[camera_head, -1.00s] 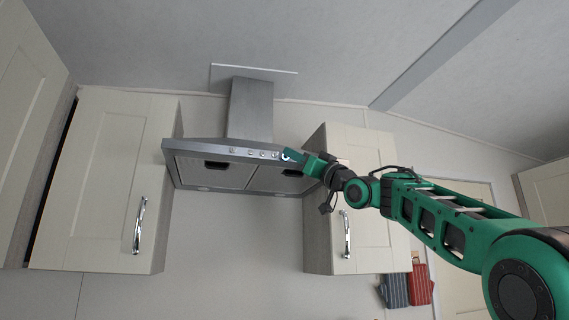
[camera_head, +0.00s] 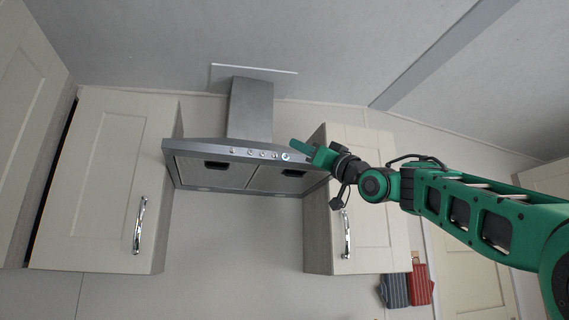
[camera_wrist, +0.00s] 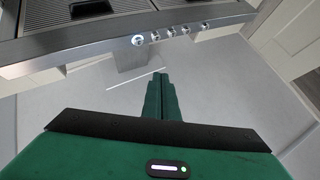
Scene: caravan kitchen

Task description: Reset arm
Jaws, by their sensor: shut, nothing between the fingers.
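My gripper (camera_head: 298,147) is green and shut, with nothing between its fingers. In the head view it stands just right of the last knob on the range hood's front strip, and it looks apart from it. In the wrist view the closed fingers (camera_wrist: 162,98) point toward the ceiling and wall, with the hood across the top of the picture. My green arm reaches in from the right edge of the head view. The range hood (camera_head: 225,147) is steel with a row of knobs; the right-most knob (camera_head: 286,156) has a bluish glow. In the wrist view a knob (camera_wrist: 138,40) also shows.
A cream wall cupboard (camera_head: 105,180) with a chrome handle hangs left of the hood. Another cupboard (camera_head: 375,235) hangs right, partly behind my arm. Grey and red cloths (camera_head: 420,285) hang below it. Open air lies below the hood and toward the ceiling.

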